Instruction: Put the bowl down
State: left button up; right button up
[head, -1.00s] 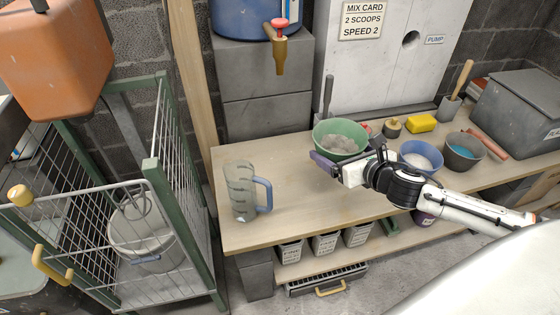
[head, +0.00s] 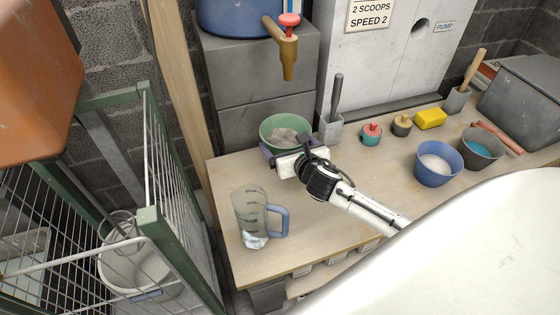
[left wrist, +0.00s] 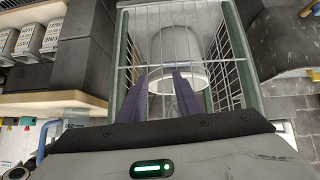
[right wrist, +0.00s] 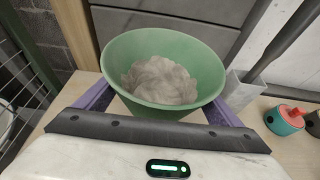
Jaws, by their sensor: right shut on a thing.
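The green bowl (head: 268,131), with a heap of grey powder (head: 284,136) in it, is at the back left of the wooden bench (head: 225,173), in front of the grey blocks. My right gripper (head: 284,152) is shut on it; in the right wrist view the purple fingers clasp the sides of the bowl (right wrist: 205,60), which looks upright. Whether its base touches the bench is hidden. My left gripper (left wrist: 160,80) shows only in the left wrist view, its purple fingers apart and empty, pointing toward the wire cage.
A clear jug with a blue handle (head: 250,215) stands at the bench's front left. A grey holder (head: 331,130), a teal pot with a red lid (head: 371,134) and a blue bowl (head: 438,178) stand to the right. A tap (head: 288,58) hangs above the bowl. Bare bench lies between.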

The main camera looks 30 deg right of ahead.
jog(key=f, duration=0.2)
jog(key=f+b, duration=0.1)
jog(key=shift+s+f, duration=0.15)
jog(key=shift+s, duration=0.1)
jog(key=shift+f, duration=0.25)
pick_arm(q)
jog(key=shift+s+d+f+b, duration=0.2)
jog(key=shift+s+f+b, duration=0.15)
jog(key=shift+f, duration=0.3)
jog(key=shift+s+d+f+b, duration=0.15)
jog(key=shift+s+f+b, duration=0.1)
jog(key=shift+f+b, duration=0.25)
pick_arm(e)
jog(key=shift+f, duration=1.8)
pick_arm(q)
jog(key=shift+f, duration=0.1)
pick_arm(e)
jog(key=shift+f, duration=0.15)
jog(key=o, duration=1.4)
pick_arm(q)
jog(key=shift+w, duration=0.2)
